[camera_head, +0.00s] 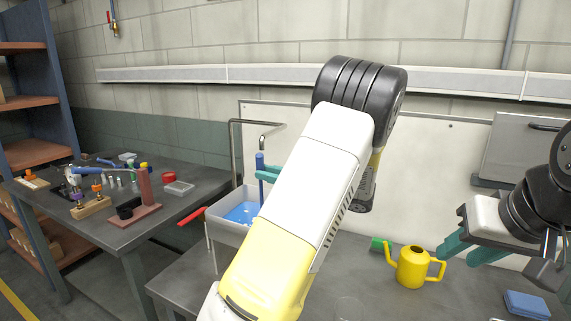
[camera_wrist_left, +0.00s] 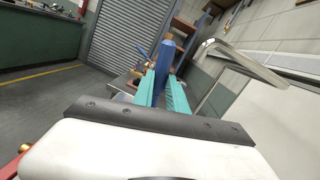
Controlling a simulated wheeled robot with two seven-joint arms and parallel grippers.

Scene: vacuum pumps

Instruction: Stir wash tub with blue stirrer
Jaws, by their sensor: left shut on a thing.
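The wash tub (camera_head: 229,232) is a pale box with blue liquid inside, left of centre in the head view and partly hidden by my left arm. The blue stirrer (camera_head: 260,165) stands roughly upright over the tub; its lower end is hidden. It also shows in the left wrist view (camera_wrist_left: 165,58), between the teal fingers. My left gripper (camera_head: 266,174) is shut on the stirrer. My left gripper fingers fill the middle of the left wrist view (camera_wrist_left: 164,88). My right gripper (camera_head: 462,250) is at the right, above the bench with its teal fingers apart, holding nothing visible.
A bent metal tap (camera_head: 270,136) rises behind the tub. A yellow watering can (camera_head: 412,267) stands on the right bench by a green item (camera_head: 378,244). A cluttered dark table (camera_head: 130,235) stands left.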

